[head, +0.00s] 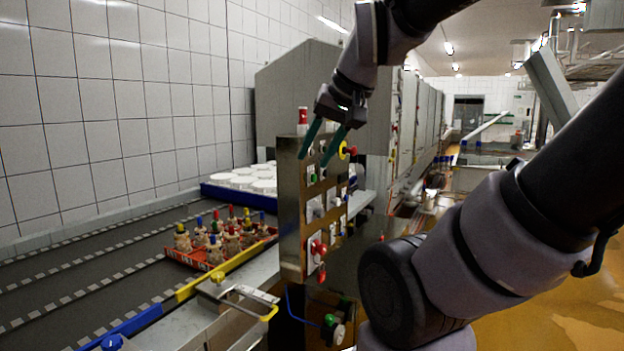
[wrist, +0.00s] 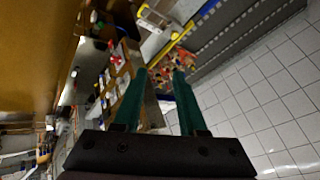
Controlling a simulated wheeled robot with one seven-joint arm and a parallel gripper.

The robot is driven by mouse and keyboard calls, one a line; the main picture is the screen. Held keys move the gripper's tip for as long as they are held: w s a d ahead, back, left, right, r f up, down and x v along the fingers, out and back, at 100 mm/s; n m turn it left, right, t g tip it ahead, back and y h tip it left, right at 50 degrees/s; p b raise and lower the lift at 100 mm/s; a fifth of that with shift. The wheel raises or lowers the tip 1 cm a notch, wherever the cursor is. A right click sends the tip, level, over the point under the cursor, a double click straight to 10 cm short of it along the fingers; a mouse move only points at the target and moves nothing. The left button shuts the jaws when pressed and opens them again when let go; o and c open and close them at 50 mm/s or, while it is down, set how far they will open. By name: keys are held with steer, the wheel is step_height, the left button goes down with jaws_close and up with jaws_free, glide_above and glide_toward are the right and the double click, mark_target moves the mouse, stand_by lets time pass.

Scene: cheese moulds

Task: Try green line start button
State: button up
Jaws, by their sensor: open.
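A metal control panel (head: 291,215) stands beside the conveyor in the head view, with brown plates carrying several buttons and switches. A small green button (head: 313,178) sits on its upper face. Another green knob (head: 330,320) is low down near the floor side. A red emergency button on yellow (head: 347,151) is at the upper right, and a red button (head: 318,247) is lower. My gripper (head: 314,161) has green fingers, spread apart and empty, overlapping the panel's top in the picture. In the wrist view, my gripper (wrist: 160,72) is also empty, with the panel (wrist: 123,75) beside the fingers.
A red crate (head: 200,258) of bottles with coloured tops stands on the conveyor (head: 90,265). A blue tray (head: 215,193) of white moulds is behind it. A red-topped post (head: 303,118) rises above the panel. A tiled wall is at left.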

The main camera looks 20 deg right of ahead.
stand_by(0.3)
jaws_close()
stand_by(1.6)
